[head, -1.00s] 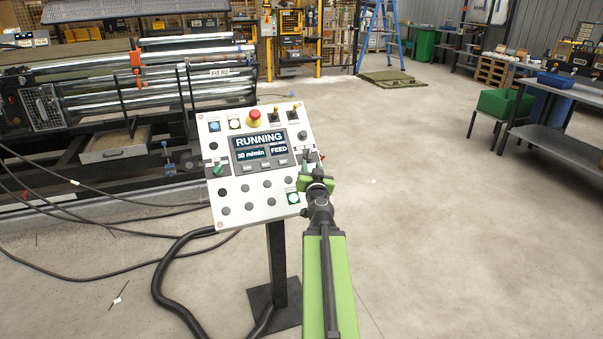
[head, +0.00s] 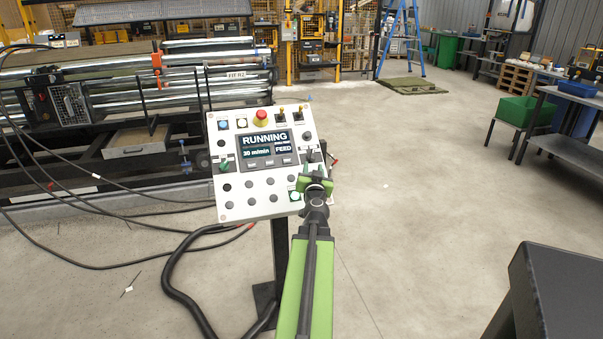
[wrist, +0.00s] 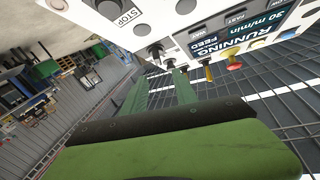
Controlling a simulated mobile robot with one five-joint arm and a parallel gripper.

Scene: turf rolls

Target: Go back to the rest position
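The white control panel (head: 262,205) stands on a dark post. Its screen (head: 266,147) reads RUNNING, 30 m/min and FEED. A red mushroom button (head: 261,118) sits near its top edge. My gripper (head: 312,170) is at the panel's right side, in front of its lower right part from the head view; I cannot tell whether it touches. In the wrist view the two green fingers (wrist: 162,92) are apart with nothing seen between them. The panel (wrist: 155,18) fills the top there, with the STOP label and knobs beyond the fingertips.
A machine with steel rollers (head: 210,88) stands behind at left. Black cables (head: 130,262) lie on the floor. A dark box-like shape (head: 560,290) is close at lower right. A bench (head: 575,115) stands at right. The floor (head: 420,180) between is clear.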

